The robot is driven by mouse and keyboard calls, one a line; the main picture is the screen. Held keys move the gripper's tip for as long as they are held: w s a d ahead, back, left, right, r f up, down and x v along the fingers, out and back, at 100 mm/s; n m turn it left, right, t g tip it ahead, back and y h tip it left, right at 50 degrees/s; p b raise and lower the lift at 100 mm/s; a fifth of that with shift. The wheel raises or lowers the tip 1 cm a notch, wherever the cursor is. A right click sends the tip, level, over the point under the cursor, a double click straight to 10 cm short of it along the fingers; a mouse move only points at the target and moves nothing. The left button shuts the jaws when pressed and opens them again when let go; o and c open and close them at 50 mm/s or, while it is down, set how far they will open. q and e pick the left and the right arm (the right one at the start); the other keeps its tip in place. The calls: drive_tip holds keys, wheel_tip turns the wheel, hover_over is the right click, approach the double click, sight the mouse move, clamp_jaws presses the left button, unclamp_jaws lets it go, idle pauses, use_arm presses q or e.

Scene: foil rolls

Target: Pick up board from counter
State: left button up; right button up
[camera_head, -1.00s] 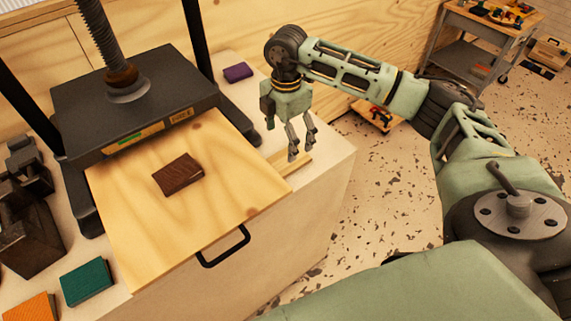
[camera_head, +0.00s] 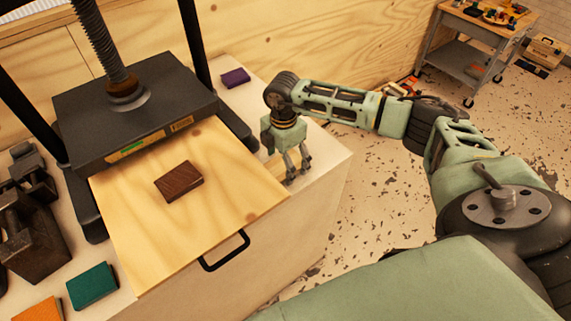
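A light wooden board (camera_head: 274,166) lies on the pale counter (camera_head: 322,165), to the right of the press. Only a strip of it shows; the large wooden sheet in the press and my gripper cover part of it. My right gripper (camera_head: 298,176) points down at the board's right end, its fingers apart. I cannot tell whether they touch the board or straddle its edge. My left gripper is not in view.
A screw press (camera_head: 135,115) holds a large wooden sheet (camera_head: 215,205) with a dark brown book (camera_head: 179,181) on it. A black handle (camera_head: 224,251) juts from the front. Purple (camera_head: 235,77), teal (camera_head: 92,286) and orange (camera_head: 40,310) books lie on the counter.

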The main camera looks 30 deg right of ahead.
drive_tip(key=c, duration=1.1)
drive_tip(key=shift+r, duration=0.2)
